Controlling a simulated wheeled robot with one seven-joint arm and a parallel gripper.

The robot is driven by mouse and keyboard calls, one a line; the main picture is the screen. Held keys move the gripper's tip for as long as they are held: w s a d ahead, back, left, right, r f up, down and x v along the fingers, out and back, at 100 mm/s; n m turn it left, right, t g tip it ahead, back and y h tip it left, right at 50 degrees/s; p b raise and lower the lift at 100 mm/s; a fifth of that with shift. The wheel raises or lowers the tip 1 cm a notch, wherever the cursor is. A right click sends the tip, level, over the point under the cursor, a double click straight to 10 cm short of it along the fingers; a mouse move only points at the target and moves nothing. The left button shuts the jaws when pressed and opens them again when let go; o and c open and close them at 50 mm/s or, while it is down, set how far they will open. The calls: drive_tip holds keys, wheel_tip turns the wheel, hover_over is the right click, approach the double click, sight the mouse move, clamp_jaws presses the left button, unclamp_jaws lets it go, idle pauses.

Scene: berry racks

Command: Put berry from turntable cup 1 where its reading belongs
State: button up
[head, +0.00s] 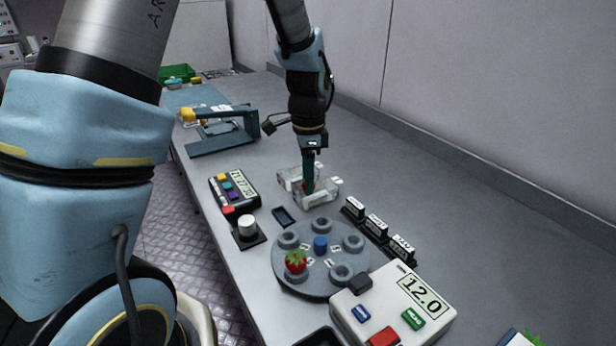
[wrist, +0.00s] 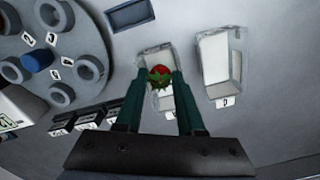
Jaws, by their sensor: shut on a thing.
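My gripper (wrist: 162,82) points down with its green fingers shut on a red berry (wrist: 160,71) with green leaves. In the wrist view the berry is over a clear container (wrist: 155,52); I cannot tell how deep it sits. A second clear container (wrist: 216,62) stands beside it, with a small label at its end. In the head view my gripper (head: 309,186) is over these containers (head: 322,200). The grey turntable (head: 321,283) has several ring cups. Another red berry (head: 295,262) sits in its near-left cup. A white meter (head: 392,305) reads 12.0.
A row of black label blocks (head: 376,226) stands right of the turntable. A keypad box (head: 234,192), a knob (head: 247,226) and a small dark tray (head: 284,216) are at the left. A blue stand (head: 222,135) is farther back.

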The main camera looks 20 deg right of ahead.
drive_tip(key=o, duration=0.7)
drive_tip(key=shift+o, duration=0.2)
drive_tip(key=shift+r, duration=0.15)
drive_tip(key=shift+r+p, duration=2.5)
drive_tip(key=shift+r, duration=0.45)
